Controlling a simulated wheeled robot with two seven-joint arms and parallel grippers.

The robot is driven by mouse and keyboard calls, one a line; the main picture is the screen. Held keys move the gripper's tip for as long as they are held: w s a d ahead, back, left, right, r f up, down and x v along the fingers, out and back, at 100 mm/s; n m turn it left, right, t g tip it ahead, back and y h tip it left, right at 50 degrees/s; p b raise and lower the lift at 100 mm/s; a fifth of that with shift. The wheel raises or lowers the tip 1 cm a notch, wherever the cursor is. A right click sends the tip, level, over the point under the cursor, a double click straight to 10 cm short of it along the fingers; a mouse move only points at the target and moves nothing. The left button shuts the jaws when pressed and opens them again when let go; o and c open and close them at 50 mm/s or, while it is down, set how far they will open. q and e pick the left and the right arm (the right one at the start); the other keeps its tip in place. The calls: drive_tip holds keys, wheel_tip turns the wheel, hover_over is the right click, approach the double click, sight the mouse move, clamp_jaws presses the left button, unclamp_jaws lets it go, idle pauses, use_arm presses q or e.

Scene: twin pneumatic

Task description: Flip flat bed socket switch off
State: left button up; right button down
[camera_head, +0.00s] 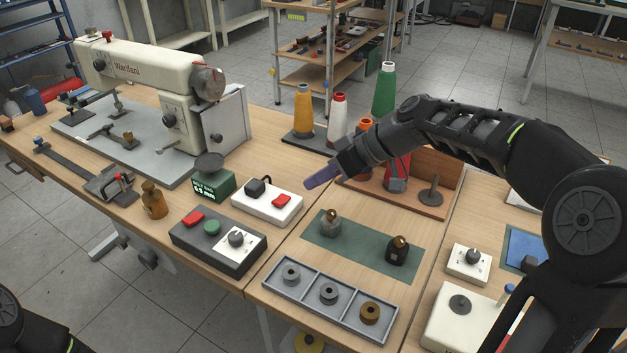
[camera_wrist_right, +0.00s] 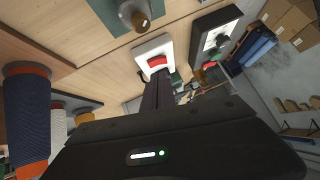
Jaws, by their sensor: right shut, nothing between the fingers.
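The white socket box (camera_head: 262,214) sits on the table to the right of the flat bed sewing machine (camera_head: 150,75). It carries a black plug (camera_head: 257,187) and a red rocker switch (camera_head: 281,201); I cannot tell which way the rocker is tilted. My right gripper (camera_head: 309,185) is shut and empty, a little right of the switch and seemingly above the table, apart from it. In the right wrist view the socket box (camera_wrist_right: 142,48) and its red switch (camera_wrist_right: 157,61) show just beyond my right fingers (camera_wrist_right: 157,82). My left gripper is out of view.
A grey control box (camera_head: 205,252) with red and green buttons stands in front of the socket. A green box (camera_head: 211,187) stands left of it. Thread cones (camera_head: 338,115) stand behind. A green mat (camera_head: 362,252) with two small bottles lies at right, beside a bobbin tray (camera_head: 310,305).

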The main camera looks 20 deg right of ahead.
drive_tip(key=shift+m+g+y, duration=0.3)
drive_tip(key=shift+y, duration=0.1)
drive_tip(key=r, duration=0.2)
drive_tip(key=d+r+p, duration=0.1)
drive_tip(key=d+r, duration=0.1)
drive_tip(key=r, duration=0.1)
drive_tip(key=shift+s+r, duration=0.2)
drive_tip(key=shift+r, duration=0.1)
drive_tip(key=shift+f, duration=0.1)
approach(276, 202)
drive_tip(key=w+a, duration=0.2)
drive_tip(key=w, duration=0.1)
drive_tip(key=f, duration=0.1)
drive_tip(key=a+f, duration=0.1)
drive_tip(key=f, duration=0.1)
drive_tip(key=shift+s+a, duration=0.25)
drive_tip(key=shift+s, duration=0.1)
drive_tip(key=shift+s+a+f, duration=0.1)
drive_tip(key=shift+f, duration=0.3)
